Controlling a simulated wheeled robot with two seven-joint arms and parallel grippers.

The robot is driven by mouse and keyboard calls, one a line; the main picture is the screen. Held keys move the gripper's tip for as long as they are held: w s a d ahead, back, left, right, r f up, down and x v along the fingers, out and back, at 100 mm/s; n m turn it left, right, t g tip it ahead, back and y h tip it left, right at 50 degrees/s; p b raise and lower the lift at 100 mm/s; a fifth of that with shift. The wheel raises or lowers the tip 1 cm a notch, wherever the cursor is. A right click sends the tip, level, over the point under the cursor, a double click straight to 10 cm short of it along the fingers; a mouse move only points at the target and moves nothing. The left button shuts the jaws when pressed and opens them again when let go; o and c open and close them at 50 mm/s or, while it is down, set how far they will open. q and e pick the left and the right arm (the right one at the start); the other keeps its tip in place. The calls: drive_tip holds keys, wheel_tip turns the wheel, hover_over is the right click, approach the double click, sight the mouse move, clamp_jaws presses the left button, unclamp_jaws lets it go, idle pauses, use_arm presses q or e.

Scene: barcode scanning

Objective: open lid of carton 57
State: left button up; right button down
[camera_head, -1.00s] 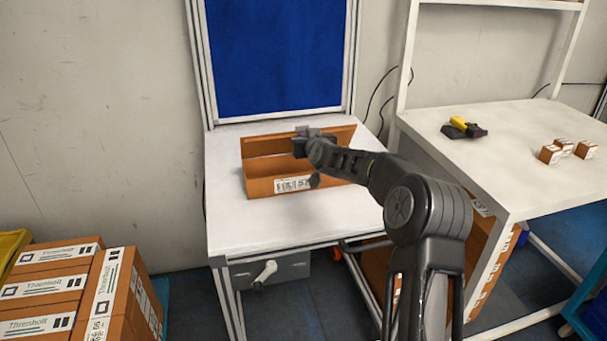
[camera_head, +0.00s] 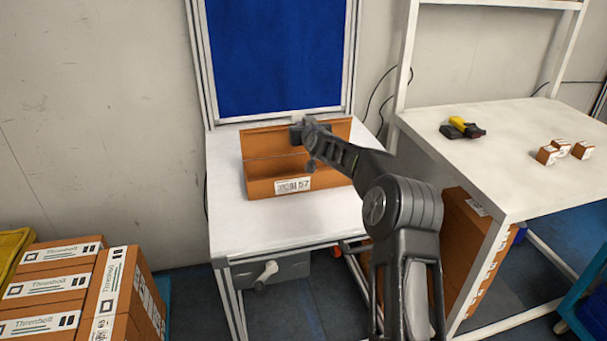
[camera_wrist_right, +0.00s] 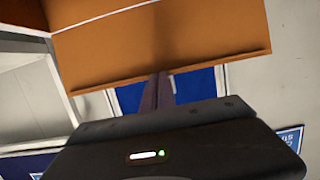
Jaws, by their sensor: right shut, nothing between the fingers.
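Carton 57 (camera_head: 264,187) is a brown box with a white label reading 57 (camera_head: 293,185) on its front face. It sits on the white table below the blue panel. Its lid (camera_head: 262,143) stands raised along the back side, behind a pale fold line. My right gripper (camera_head: 298,132) is at the lid's upper part, shut and empty. In the right wrist view, the shut fingers (camera_wrist_right: 158,88) reach to the edge of the brown lid panel (camera_wrist_right: 165,45); whether they touch it I cannot tell. The carton's right part is partly hidden by my arm. My left gripper is not in view.
The blue panel (camera_head: 275,55) stands behind the table (camera_head: 225,215). A second table (camera_head: 520,165) at right holds a yellow-black scanner (camera_head: 462,128) and several small boxes (camera_head: 560,150). Labelled cartons (camera_head: 60,285) are stacked at lower left. The table's front is clear.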

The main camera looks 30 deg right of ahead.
sight(299, 118)
drive_tip(key=shift+w+d+r, duration=0.15)
drive_tip(key=shift+w+r, duration=0.1)
drive_tip(key=shift+w, duration=0.15)
drive_tip(key=shift+w+d+r+p, duration=0.2)
drive_tip(key=shift+w+p, duration=0.4)
drive_tip(key=shift+w+d+r+p, duration=0.15)
drive_tip(key=shift+w+r+p, duration=0.05)
drive_tip(key=shift+w+p, duration=0.35)
drive_tip(key=shift+w+d, duration=0.15)
drive_tip(key=shift+w, duration=0.15)
